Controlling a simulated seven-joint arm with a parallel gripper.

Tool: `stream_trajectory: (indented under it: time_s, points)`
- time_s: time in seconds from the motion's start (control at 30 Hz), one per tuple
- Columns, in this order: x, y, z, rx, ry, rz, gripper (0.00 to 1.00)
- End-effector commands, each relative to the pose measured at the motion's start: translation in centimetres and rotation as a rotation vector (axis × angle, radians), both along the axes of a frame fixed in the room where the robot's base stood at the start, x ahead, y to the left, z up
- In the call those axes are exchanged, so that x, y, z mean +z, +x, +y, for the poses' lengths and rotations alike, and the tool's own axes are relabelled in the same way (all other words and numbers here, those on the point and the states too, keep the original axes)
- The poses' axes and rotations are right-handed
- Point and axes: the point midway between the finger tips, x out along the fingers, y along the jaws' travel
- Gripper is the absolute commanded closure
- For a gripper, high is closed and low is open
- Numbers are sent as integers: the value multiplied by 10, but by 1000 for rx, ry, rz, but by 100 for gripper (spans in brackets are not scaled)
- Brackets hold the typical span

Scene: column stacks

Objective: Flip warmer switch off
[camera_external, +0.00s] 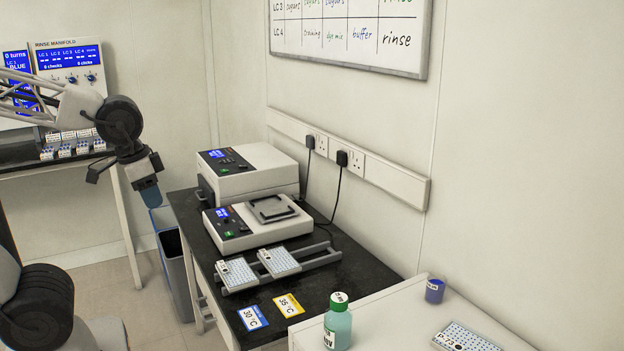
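Two grey-white bench devices stand on the black-topped bench, and I cannot tell for certain which is the warmer. The front device (258,222) has a dark square frame on top, a small blue screen and a green switch (229,235) on its front panel. The back device (247,172) is a taller box with a blue screen and a small green spot low on its front. The switch positions are too small to read. My gripper (148,188) hangs left of the bench, apart from both devices, pointing down. A blue-grey shape shows at its tip; whether it is a finger or something held is unclear.
A rail with two well plates (279,262) lies before the front device, with 30 °C (252,318) and 35 °C (288,305) cards nearby. Cables run to wall sockets (345,158). A green bottle (338,325) stands on the right table. A blue bin (171,245) stands below my gripper.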

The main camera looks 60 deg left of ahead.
Motion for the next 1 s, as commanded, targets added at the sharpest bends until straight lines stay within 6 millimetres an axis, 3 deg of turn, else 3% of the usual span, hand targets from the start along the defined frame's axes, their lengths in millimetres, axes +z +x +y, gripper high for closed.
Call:
stream_trajectory:
  time_s: [0.03, 0.2, 0.47, 1.0]
  points:
    - [0, 1, 0, 0, 0, 0, 77]
    - [4, 6, 2, 2, 3, 5, 100]
    - [17, 31, 13, 4, 13, 24, 100]
    - [52, 114, 58, 7, 42, 91, 100]
